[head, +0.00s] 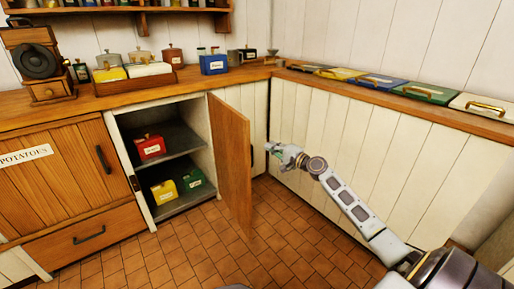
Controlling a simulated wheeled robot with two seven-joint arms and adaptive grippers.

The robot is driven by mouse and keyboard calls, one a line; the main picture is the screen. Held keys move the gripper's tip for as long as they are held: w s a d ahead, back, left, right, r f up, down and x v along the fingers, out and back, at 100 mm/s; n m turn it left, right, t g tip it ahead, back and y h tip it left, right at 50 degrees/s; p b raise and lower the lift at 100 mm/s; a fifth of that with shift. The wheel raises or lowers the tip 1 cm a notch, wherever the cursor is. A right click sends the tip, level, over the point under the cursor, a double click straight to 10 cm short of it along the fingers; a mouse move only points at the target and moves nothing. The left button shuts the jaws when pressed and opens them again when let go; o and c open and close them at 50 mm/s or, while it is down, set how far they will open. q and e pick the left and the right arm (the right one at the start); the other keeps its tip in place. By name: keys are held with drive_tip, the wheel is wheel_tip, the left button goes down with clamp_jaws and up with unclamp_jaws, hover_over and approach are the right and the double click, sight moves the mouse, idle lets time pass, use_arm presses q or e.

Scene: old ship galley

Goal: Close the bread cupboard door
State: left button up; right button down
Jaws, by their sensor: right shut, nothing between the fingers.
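The cupboard door (231,160) is a wooden panel that stands wide open, hinged on the right side of the cupboard and swung out into the room. A dark handle shows at its right edge. The open cupboard (124,140) has a shelf with a red box (150,147) on it, and a yellow box (164,192) and a green box (193,177) below. My right gripper (272,148) is shut and empty, just right of the door near its handle. I cannot tell whether it touches the door. My left gripper is not in view.
A potatoes cabinet (50,180) with a drawer stands left of the cupboard. The wooden counter (190,85) above holds a grinder (38,60), canisters and a blue box (213,64). White panelled cabinets (350,130) line the right. The tiled floor (190,245) before the cupboard is clear.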

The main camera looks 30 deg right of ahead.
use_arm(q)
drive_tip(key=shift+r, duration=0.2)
use_arm(e)
drive_tip(key=w+a, duration=0.4)
drive_tip(key=a, duration=0.1)
idle(0.5)
drive_tip(key=shift+w, duration=0.1)
use_arm(q)
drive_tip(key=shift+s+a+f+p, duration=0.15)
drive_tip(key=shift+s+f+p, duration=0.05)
drive_tip(key=shift+p, duration=0.5)
use_arm(e)
drive_tip(key=shift+w, duration=0.1)
use_arm(q)
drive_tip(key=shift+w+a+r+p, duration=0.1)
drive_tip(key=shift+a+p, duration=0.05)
drive_tip(key=shift+p, duration=0.3)
use_arm(e)
drive_tip(key=shift+h, duration=0.3)
use_arm(q)
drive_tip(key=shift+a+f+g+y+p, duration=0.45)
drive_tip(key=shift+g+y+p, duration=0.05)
drive_tip(key=shift+p, duration=0.75)
use_arm(e)
drive_tip(key=shift+w+f+m+h, duration=0.1)
drive_tip(key=shift+w+m+h, duration=0.15)
drive_tip(key=shift+m, duration=0.25)
